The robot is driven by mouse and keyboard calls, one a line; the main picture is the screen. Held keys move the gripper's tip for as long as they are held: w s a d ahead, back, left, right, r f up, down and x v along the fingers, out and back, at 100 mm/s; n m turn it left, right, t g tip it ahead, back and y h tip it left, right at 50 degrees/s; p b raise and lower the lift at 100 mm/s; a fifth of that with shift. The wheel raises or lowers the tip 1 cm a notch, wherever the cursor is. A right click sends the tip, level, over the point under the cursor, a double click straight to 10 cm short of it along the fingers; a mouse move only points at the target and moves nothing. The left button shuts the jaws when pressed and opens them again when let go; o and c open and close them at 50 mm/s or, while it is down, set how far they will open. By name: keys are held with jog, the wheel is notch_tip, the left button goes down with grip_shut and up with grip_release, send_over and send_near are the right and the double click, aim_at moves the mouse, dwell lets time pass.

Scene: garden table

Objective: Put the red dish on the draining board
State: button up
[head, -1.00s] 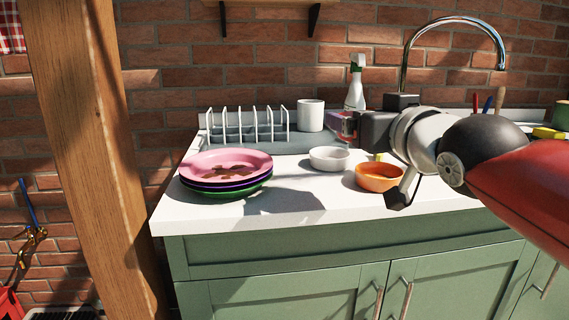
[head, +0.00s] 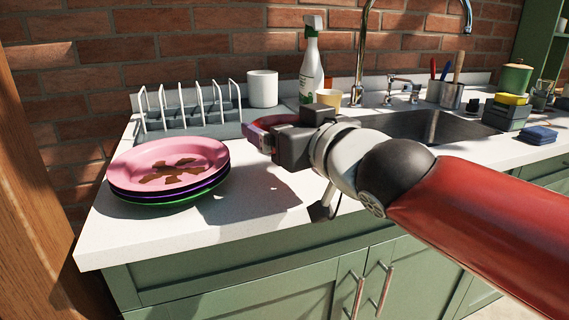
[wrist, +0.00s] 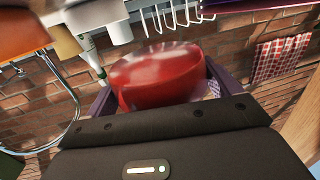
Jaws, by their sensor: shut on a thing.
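The red dish (wrist: 160,80) is a round, glossy red bowl. In the wrist view it sits between my gripper's purple fingers, which are shut on it. In the head view my gripper (head: 256,139) holds it above the counter, and only a strip of the red dish (head: 272,120) shows behind the fingers. The grey draining board (head: 228,131) lies at the back of the counter, behind and to the left of my gripper. A white-pronged rack (head: 188,105) and a white mug (head: 263,88) stand on or by it.
A pink plate (head: 170,160) with brown stains tops a stack at the counter's front left. A spray bottle (head: 312,65) and cream cup (head: 329,98) stand behind my arm, near the sink (head: 430,124). An orange bowl (wrist: 22,35) shows in the wrist view. Bare counter lies below my gripper.

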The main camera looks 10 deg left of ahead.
aim_at(286, 183)
jog(key=shift+f+b, duration=0.45)
jog(key=shift+f, duration=2.75)
jog(key=shift+f, duration=0.1)
jog(key=shift+f, duration=0.15)
jog(key=o, duration=0.9)
